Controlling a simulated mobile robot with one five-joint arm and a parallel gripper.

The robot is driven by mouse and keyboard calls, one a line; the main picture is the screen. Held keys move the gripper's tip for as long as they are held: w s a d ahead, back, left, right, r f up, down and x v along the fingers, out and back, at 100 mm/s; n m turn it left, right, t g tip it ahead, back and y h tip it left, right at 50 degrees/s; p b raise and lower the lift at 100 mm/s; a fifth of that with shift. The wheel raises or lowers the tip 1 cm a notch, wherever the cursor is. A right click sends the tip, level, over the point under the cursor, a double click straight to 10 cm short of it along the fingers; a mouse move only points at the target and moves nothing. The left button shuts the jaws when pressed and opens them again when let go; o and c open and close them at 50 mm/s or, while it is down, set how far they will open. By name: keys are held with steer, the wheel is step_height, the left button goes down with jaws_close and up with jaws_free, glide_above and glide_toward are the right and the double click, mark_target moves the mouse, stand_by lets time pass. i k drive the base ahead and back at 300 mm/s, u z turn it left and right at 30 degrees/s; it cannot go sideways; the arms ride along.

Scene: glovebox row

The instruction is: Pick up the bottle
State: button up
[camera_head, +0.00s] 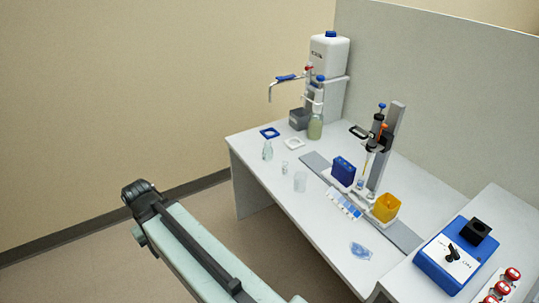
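A small clear glass bottle (267,151) stands upright near the left edge of the white bench (262,183). A second bottle with pale yellow-green contents (315,128) stands farther back, below a dispenser with a blue knob and a spout. I cannot tell which one the task means. Both look free of any contact with my arm. Part of my arm shows at the bottom left, off the bench's near side. My gripper is not in view.
A large white canister (326,62) stands at the back. A clear beaker (300,181), a blue rack (343,170), a pipetting stand (386,148) and a yellow container (386,207) are on the bench. A blue device (455,258) is at right. A grey partition (440,90) stands behind.

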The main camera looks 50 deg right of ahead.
mark_target(268, 150)
steer(key=z, duration=0.1)
steer(key=i, duration=1.65)
steer(key=u, duration=0.1)
